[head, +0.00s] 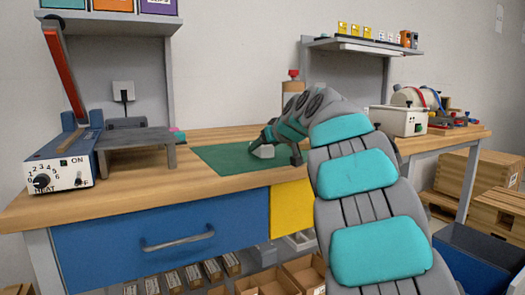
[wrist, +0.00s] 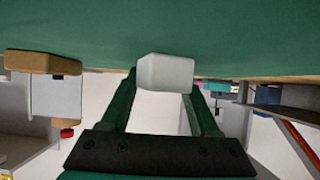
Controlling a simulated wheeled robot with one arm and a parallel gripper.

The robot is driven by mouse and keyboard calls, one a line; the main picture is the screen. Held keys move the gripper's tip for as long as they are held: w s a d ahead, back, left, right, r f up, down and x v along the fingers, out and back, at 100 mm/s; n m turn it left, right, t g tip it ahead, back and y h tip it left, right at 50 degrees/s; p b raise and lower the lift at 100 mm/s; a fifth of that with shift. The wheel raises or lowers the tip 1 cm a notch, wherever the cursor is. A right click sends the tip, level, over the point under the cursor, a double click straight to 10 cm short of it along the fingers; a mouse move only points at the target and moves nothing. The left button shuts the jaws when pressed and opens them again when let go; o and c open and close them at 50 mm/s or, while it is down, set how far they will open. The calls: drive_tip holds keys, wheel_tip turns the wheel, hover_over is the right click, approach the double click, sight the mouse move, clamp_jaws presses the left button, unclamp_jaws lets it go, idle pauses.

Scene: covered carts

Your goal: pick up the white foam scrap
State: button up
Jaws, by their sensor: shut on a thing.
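The white foam scrap (head: 263,151) is a small pale block at the green mat (head: 222,160) on the wooden workbench. It also shows in the wrist view as a white block (wrist: 165,73) between the tips of the two green fingers. My gripper (head: 268,143) is shut on it. In the head view my fingers and wrist partly cover the scrap. In the wrist view the mat fills the top of the picture, close to the scrap. I cannot tell whether the scrap touches the mat.
A blue heat sealer (head: 62,165) with a raised red-handled lever and a grey stand (head: 138,146) occupy the bench's left side. A white box (head: 398,120) and a drum-like device stand at the right.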

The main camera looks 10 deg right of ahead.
drive_tip(key=shift+c, duration=0.5)
drive_tip(key=shift+r, duration=0.15)
